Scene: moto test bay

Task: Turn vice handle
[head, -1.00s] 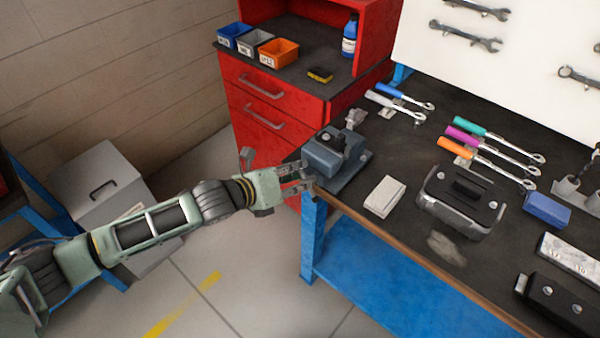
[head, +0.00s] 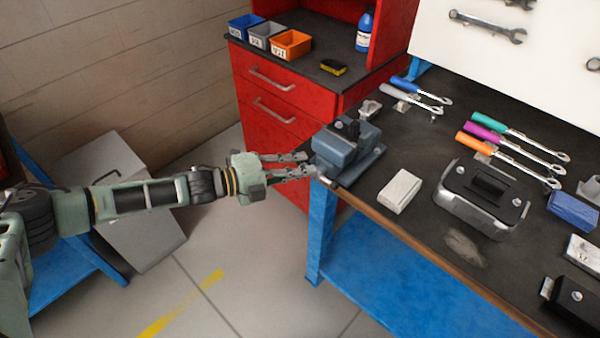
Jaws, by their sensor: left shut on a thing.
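The blue-grey bench vice (head: 345,150) sits at the near left corner of the dark workbench, with its jaw block on a flat base. My left gripper (head: 309,165) reaches in from the left at the vice's front end, its two fingers pointing right towards the vice. It is shut on the vice handle, which is small here and mostly hidden by the fingers. My right gripper is not in view.
A white block (head: 400,191) and a grey-black device (head: 483,199) stand on the workbench (head: 405,146) right of the vice. Coloured-handle ratchets lie behind. A red drawer cabinet (head: 285,95) stands behind my gripper. A grey box (head: 135,225) is below my arm.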

